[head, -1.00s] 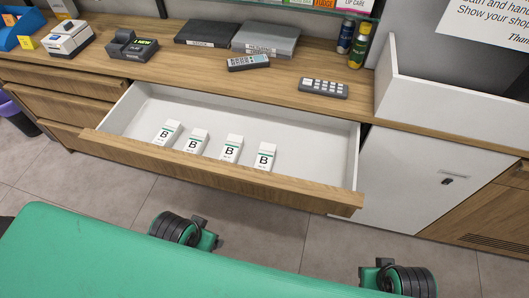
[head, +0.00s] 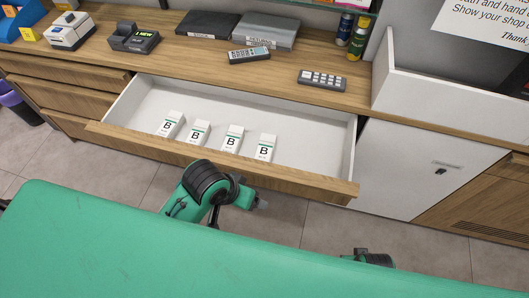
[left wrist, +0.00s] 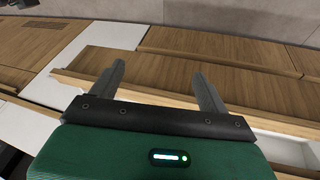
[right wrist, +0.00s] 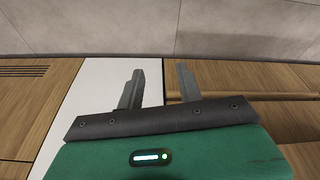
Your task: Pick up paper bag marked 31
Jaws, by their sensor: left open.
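No paper bag marked 31 can be made out in any view. My left gripper (left wrist: 160,84) is open and empty in the left wrist view. Its two fingers stand wide apart, with wooden fronts and a pale drawer edge behind them. My right gripper (right wrist: 161,82) is open and empty in the right wrist view. Its fingers are closer together than the left ones, in front of a white cabinet panel and wooden fronts. In the head view my arm links show in front of the drawer, but no fingertips can be made out.
An open drawer (head: 334,153) juts out from the wooden counter (head: 185,60) and holds several white boxes marked B (head: 232,139). Tiled floor lies in front.

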